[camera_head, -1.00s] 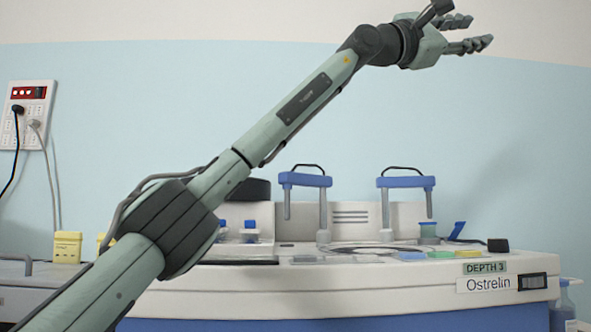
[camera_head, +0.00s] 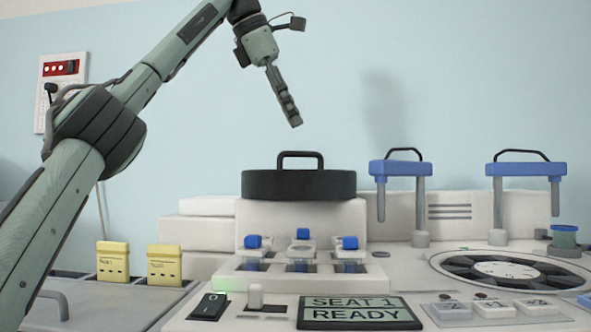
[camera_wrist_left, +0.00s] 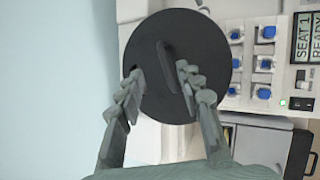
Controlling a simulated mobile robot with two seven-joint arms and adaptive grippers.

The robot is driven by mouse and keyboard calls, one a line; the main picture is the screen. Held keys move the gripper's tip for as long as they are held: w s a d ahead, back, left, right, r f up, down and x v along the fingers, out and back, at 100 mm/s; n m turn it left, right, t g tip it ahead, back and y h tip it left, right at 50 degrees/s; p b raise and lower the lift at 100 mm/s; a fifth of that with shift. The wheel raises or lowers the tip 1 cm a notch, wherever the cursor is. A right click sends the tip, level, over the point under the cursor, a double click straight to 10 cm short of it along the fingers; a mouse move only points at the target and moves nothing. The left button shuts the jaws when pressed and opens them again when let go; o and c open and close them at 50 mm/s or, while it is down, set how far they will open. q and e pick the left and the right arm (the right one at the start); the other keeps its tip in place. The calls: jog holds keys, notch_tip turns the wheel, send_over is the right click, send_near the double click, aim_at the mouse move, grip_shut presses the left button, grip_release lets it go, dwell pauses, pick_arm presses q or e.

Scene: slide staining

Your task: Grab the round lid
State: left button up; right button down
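The round lid (camera_head: 299,186) is a black disc with a loop handle on top. It rests on a white block at the back of the machine, in the middle of the head view. My left gripper (camera_head: 293,122) points down above the lid's handle, apart from it. In the left wrist view the lid (camera_wrist_left: 200,95) lies beyond the fingers, and its handle (camera_wrist_left: 168,62) shows near and between the fingertips of my left gripper (camera_wrist_left: 158,75). The fingers are spread with nothing between them. My right gripper is in neither view.
Small blue-capped fittings (camera_head: 300,235) stand in front of the lid. Two blue-topped posts (camera_head: 400,168) rise to the right, by a round carousel (camera_head: 505,270). A display (camera_head: 360,312) reads "SEAT 1 READY". Yellow containers (camera_head: 112,262) stand at left. The air above the lid is clear.

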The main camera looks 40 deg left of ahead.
pick_arm(q)
jog(key=shift+s+a+f+n+g, duration=0.15)
jog(key=shift+a+f, duration=0.1)
jog(key=shift+f, duration=0.35)
jog(key=shift+w+a+f+n+g, duration=0.1)
jog(key=shift+a+f+n+g, duration=0.1)
jog(key=shift+f, duration=0.4)
jog(key=x, duration=0.5)
jog(key=shift+f, duration=0.15)
grip_shut()
jog(key=shift+d, duration=0.1)
